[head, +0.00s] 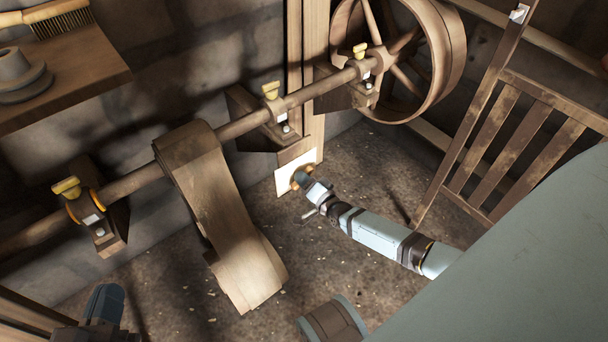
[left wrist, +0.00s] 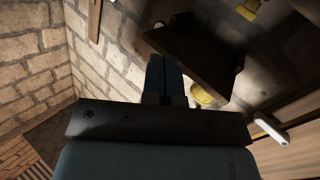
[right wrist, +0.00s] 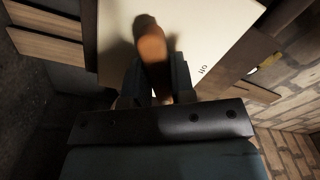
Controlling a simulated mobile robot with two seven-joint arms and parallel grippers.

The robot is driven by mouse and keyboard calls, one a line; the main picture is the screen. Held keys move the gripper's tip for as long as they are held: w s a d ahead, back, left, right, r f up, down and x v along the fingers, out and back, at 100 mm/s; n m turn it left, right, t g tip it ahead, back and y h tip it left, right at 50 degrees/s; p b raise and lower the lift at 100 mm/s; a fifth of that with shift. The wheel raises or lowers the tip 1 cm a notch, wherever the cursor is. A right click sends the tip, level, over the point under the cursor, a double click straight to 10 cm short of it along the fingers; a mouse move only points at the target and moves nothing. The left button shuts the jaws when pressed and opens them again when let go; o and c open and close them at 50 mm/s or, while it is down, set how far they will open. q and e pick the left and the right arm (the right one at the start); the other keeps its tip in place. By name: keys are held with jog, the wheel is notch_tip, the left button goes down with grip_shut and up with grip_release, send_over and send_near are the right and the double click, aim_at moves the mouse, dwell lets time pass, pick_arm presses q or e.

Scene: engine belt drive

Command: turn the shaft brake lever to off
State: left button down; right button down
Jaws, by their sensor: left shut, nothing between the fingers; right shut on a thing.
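The shaft brake lever (right wrist: 152,48) has a rounded orange-brown end and stands out from a white plate (right wrist: 205,25) in the right wrist view. In the head view the plate (head: 284,181) is low on the wooden post, and the lever (head: 298,178) is mostly hidden by my gripper. My right gripper (head: 309,187) is shut on the lever; its fingers also show in the right wrist view (right wrist: 157,80). My left gripper (head: 103,303) is shut and empty at the lower left, away from the plate.
A line shaft (head: 240,123) with yellow-topped bearings runs above the plate. A wide belt (head: 222,215) hangs from it to the left of my right gripper. A large spoked wheel (head: 440,60) is at the upper right. A wooden slatted gate (head: 510,140) stands right of my right arm.

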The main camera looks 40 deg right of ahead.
jog(key=n+p, duration=0.1)
jog(key=n, duration=0.1)
jog(key=shift+r+n, duration=0.15)
jog(key=shift+n, duration=0.25)
jog(key=n+p, duration=0.2)
jog(key=n, duration=0.1)
jog(key=shift+n, duration=0.3)
pick_arm(q)
notch_tip(320, 180, up, 7)
jog(key=t+p, duration=0.1)
jog(key=t, duration=0.2)
jog(key=shift+s+a+r+n, duration=0.15)
jog(key=shift+a+r+n, duration=0.05)
jog(key=shift+a+n, duration=0.1)
pick_arm(e)
jog(key=n, duration=0.5)
pick_arm(q)
jog(key=shift+p, duration=0.3)
pick_arm(e)
jog(key=c, duration=1)
grip_release()
